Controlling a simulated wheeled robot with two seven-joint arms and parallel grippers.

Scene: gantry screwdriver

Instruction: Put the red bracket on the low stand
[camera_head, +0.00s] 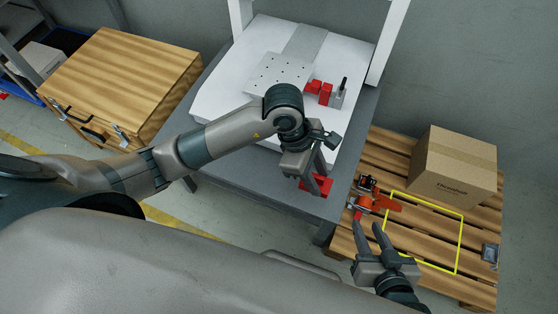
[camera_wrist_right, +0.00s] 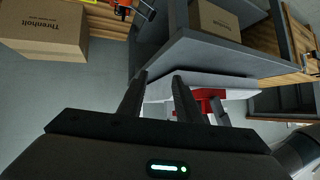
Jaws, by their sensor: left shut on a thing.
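The red bracket (camera_head: 317,187) is at the front right corner of the grey table, between the fingers of my left gripper (camera_head: 317,176), which is shut on it. The gripper and arm hide part of it. I cannot tell whether it touches the tabletop. Red also shows in the right wrist view (camera_wrist_right: 208,94), partly hidden. I cannot make out which surface is the low stand.
The white gantry bed (camera_head: 230,85) on the grey table (camera_head: 250,178) holds a drilled plate (camera_head: 279,73) and red blocks (camera_head: 319,90). The wooden pallet (camera_head: 425,222) carries a carton (camera_head: 455,168), an orange-red tool (camera_head: 384,202) and a yellow outline around bare slats. A wooden cabinet (camera_head: 125,75) stands left.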

